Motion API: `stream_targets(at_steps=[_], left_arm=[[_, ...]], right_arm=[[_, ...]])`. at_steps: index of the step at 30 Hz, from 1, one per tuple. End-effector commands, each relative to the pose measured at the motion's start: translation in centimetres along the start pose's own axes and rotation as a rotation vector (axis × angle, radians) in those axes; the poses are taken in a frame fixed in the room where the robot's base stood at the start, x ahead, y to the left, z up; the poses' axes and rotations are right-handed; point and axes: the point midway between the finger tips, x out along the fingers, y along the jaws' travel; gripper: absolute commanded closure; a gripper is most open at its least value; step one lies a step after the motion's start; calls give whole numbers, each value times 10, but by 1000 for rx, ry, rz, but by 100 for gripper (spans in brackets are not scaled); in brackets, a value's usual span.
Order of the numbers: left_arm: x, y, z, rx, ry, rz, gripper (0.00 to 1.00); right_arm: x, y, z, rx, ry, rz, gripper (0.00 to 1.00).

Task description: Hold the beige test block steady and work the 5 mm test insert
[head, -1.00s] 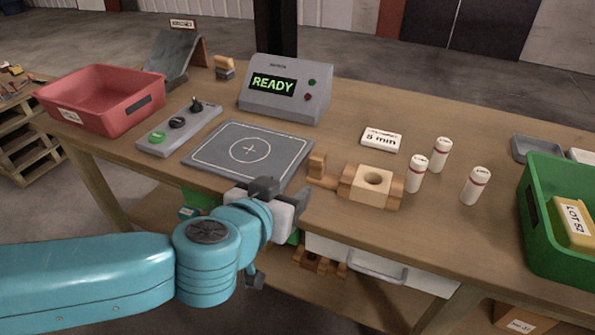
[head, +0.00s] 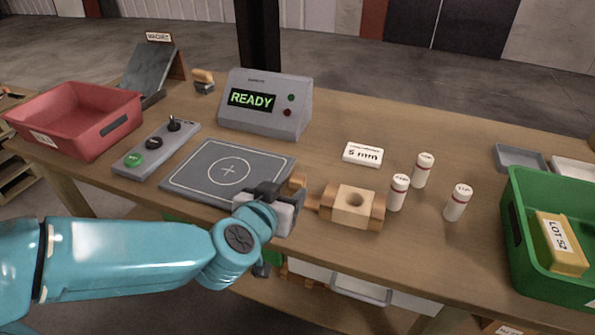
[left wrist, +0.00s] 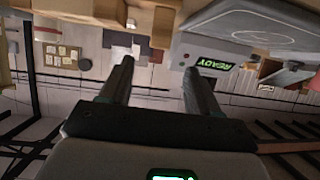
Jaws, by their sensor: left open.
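The beige test block (head: 352,205) sits on the table right of the square pad, with a round hole in its top and brown wooden ends. A wooden handle sticks out from its left end. My left gripper (head: 281,192) is open just left of this handle, at the pad's near right corner. I cannot tell if it touches the handle. Its two dark fingers (left wrist: 157,78) are apart and empty in the left wrist view. A white "5 mm" label (head: 362,154) stands behind the block. White cylinders with red bands (head: 398,192) stand to the right; their print is unreadable. My right gripper is not in view.
The grey pad (head: 190,181) and the detector reading READY (head: 265,104) lie left of the block. A button panel (head: 157,150) and red bin (head: 75,118) are further left. A green bin (head: 550,285) stands at the right. Table between cylinders and green bin is clear.

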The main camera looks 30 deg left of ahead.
Motion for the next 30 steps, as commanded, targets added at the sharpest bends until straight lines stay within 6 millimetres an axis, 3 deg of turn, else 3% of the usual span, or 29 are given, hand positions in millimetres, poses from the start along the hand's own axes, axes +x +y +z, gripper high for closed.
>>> stream_targets(at_steps=[3,9,15,28,30], left_arm=[[13,0,-1,0,-10,5,38],[59,1,6,-3,-2,6,38],[88,1,3,-4,1,6,38],[97,2,1,-3,3,8,38],[97,2,1,-3,3,8,61]], right_arm=[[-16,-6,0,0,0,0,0],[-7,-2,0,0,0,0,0],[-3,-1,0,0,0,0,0],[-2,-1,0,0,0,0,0],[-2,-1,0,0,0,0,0]])
